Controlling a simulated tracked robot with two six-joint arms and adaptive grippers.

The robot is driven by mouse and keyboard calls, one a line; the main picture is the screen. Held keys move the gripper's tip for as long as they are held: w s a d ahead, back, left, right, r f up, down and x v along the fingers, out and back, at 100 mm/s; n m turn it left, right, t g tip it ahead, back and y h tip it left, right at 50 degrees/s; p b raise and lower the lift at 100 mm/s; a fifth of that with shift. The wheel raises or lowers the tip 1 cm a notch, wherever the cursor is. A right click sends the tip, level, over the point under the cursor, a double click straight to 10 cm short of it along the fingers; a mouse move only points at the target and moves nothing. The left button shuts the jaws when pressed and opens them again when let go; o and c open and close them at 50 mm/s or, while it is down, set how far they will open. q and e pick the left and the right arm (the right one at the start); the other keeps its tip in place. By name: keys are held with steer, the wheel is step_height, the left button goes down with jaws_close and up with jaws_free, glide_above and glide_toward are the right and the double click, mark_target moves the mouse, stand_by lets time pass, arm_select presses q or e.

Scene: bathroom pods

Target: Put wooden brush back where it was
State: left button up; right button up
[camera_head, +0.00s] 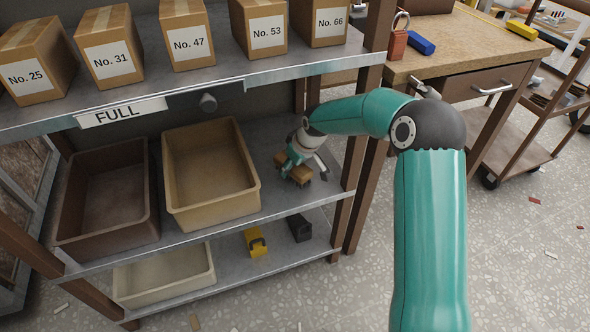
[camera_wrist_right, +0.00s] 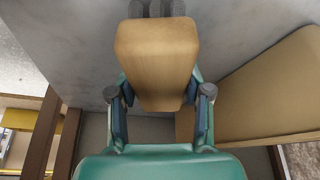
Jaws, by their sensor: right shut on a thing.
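The wooden brush (camera_head: 299,174) is in my right gripper (camera_head: 303,168), over the right end of the middle shelf (camera_head: 262,135), to the right of the tan bin (camera_head: 253,190). In the right wrist view the brush's smooth wooden back (camera_wrist_right: 157,48) fills the upper middle, with dark bristles at the top edge. The right gripper's fingers (camera_wrist_right: 160,103) are on both sides of the wood, shut on it. I cannot tell whether the bristles touch the shelf. My left gripper is not in view.
A brown bin (camera_head: 147,222) stands left of the tan bin. Numbered cardboard boxes (camera_head: 188,28) line the upper shelf, above my right gripper. A rack post (camera_head: 367,180) is close on the right. The lower shelf holds a cream bin (camera_head: 165,290), a yellow item (camera_head: 256,243) and a black item (camera_head: 299,228).

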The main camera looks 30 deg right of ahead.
steer(key=shift+f, duration=0.4)
steer(key=shift+r, duration=0.1)
steer(key=o, duration=0.7)
steer(key=shift+f, duration=0.2)
steer(key=o, duration=0.4)
steer(key=shift+r, duration=0.1)
